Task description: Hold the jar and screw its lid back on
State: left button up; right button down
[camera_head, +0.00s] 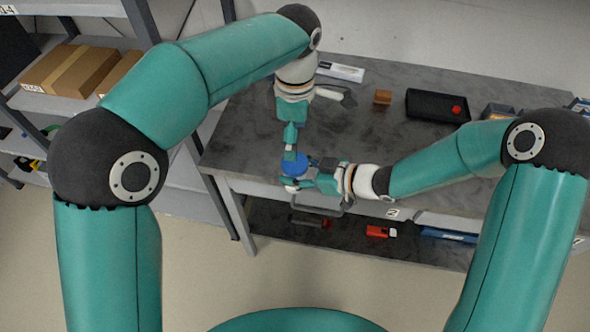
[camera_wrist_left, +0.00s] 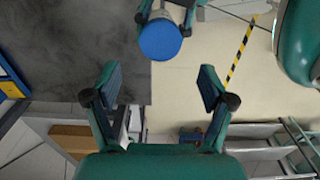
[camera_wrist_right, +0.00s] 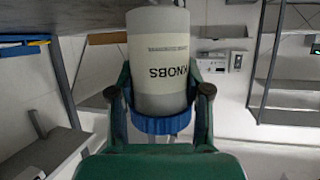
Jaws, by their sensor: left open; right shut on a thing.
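The white jar (camera_wrist_right: 158,55) has a label reading KNOBS. My right gripper (camera_head: 296,183) is shut on it, holding it at the front edge of the table. In the right wrist view the fingers are on both sides of the jar. The blue lid (camera_head: 295,165) sits on the jar's end, straight across it; I cannot tell how tightly. The lid's round top faces the camera in the left wrist view (camera_wrist_left: 160,40). My left gripper (camera_wrist_left: 160,85) is open and empty. Its fingers point at the lid, apart from it in that view.
The grey table (camera_head: 350,110) carries a black tray (camera_head: 436,105) with a red item, a small brown block (camera_head: 382,97) and a white-labelled item (camera_head: 342,72) at the back. A lower shelf holds a red item (camera_head: 380,231). Shelving with cardboard boxes (camera_head: 75,72) stands at the left.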

aim_at(295, 175)
pick_arm(q)
jog(key=shift+f, duration=3.95)
jog(key=c, duration=1.2)
jog(key=m, duration=0.6)
jog(key=o, duration=1.3)
